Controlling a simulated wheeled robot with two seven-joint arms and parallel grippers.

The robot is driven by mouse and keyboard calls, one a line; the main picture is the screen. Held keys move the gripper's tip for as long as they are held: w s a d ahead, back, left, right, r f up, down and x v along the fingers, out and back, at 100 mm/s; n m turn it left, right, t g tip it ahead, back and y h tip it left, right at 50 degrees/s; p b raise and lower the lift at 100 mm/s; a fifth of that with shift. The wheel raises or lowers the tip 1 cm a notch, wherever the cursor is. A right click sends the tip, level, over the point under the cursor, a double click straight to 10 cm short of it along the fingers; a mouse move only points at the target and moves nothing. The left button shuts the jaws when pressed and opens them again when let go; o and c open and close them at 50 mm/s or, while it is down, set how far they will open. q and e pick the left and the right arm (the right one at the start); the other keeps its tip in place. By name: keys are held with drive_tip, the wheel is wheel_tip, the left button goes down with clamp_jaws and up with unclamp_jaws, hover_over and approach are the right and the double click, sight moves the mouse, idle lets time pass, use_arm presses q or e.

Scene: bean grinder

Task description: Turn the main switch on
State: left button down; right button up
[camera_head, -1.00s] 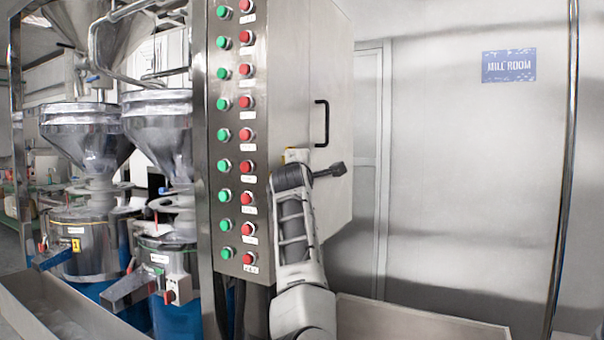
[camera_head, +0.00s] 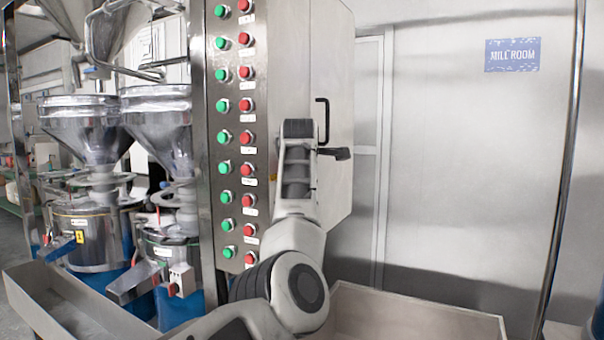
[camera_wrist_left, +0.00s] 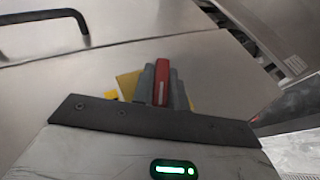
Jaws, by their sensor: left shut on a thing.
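The main switch, a red handle (camera_wrist_left: 161,80) on a yellow plate (camera_wrist_left: 127,84), shows in the left wrist view on the side of the steel cabinet (camera_head: 333,80). My left gripper (camera_wrist_left: 162,86) is shut on the red handle, with a grey finger on each side of it. In the head view my left arm rises in front of the cabinet, and its wrist hides the switch and the fingers. My right gripper is not in view.
The cabinet front carries a column of green buttons (camera_head: 225,137) and a column of red buttons (camera_head: 246,136). A black door handle (camera_head: 322,122) juts out near my wrist. Steel mills (camera_head: 86,235) stand at left. A low metal trough (camera_head: 420,310) lies below at right.

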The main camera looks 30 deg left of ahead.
use_arm(q)
drive_tip(key=shift+g, duration=0.4)
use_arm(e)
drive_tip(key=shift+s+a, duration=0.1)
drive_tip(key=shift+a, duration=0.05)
use_arm(q)
drive_tip(key=c, duration=1.4)
unclamp_jaws()
